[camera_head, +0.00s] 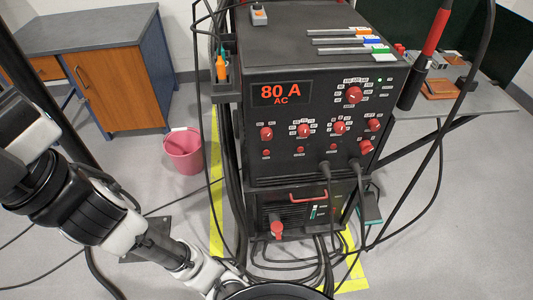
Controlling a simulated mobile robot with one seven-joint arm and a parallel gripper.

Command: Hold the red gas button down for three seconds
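A black welding machine (290,120) stands in the middle of the head view, its display reading 80 A AC. Its front panel carries several large red knobs, such as one at the upper right (355,95). Below them is a row of small red buttons: left (267,153), middle (300,150) and right (333,147). Their labels are too small to read, so I cannot tell which one is the gas button. My arm comes in from the left and runs down to the bottom edge, short of the panel. My gripper is not visible.
Cables hang in front of the panel's right side and lie on the floor. A lower unit (300,212) with a red handle sits beneath. A pink bucket (183,151) and wooden cabinet (118,85) stand left. A grey table (480,100) is at right.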

